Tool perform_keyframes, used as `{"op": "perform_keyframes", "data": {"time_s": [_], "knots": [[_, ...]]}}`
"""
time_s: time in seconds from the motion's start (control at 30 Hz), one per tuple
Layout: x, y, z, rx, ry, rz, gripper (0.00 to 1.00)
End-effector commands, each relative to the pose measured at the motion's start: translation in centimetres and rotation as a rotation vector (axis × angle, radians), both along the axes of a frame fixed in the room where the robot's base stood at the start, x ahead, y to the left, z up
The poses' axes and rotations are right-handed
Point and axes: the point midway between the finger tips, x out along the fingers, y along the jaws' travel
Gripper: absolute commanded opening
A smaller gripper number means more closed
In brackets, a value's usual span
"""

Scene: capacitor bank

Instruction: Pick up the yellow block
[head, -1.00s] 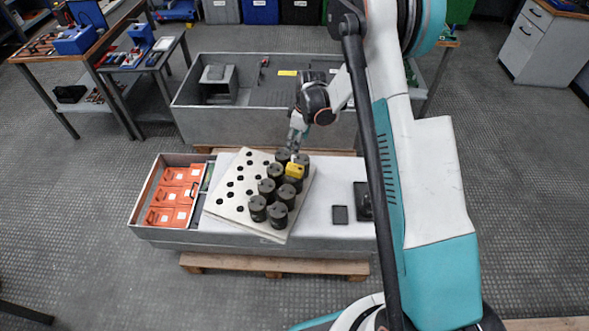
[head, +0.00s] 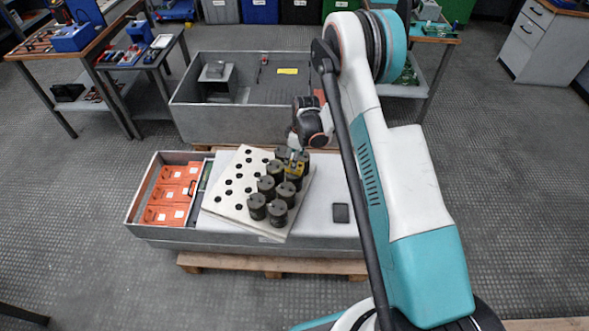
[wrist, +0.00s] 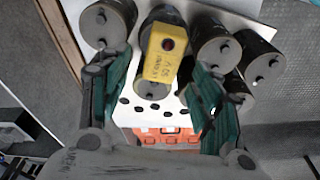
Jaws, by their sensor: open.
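The yellow block (head: 296,170) sits among dark cylinders (head: 277,213) at the right side of a pale plate with holes (head: 230,190). In the wrist view, the yellow block (wrist: 160,65) has dark lettering and a round dark red spot, and appears to rest on a cylinder. My gripper (head: 296,157) is low over the block. In the wrist view, its open green-padded fingers (wrist: 160,78) stand left and right of the block, with gaps on both sides. Whether the fingertips reach below the block's top is hard to tell.
Cylinders (wrist: 108,22) crowd both sides of the fingers. Orange boxes (head: 170,195) lie in the left end of the grey casing (head: 225,241). A larger grey open bin (head: 235,125) stands behind. The plate's left part is free of cylinders.

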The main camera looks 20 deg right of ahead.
Motion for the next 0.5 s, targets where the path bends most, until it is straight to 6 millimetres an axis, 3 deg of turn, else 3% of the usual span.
{"op": "perform_keyframes", "data": {"time_s": [0.3, 0.5], "knots": [[-0.3, 0.0, -4.5, 0.0, 0.0, 0.0, 0.58], [-0.2, 0.0, -4.6, 0.0, 0.0, 0.0, 0.58]]}}
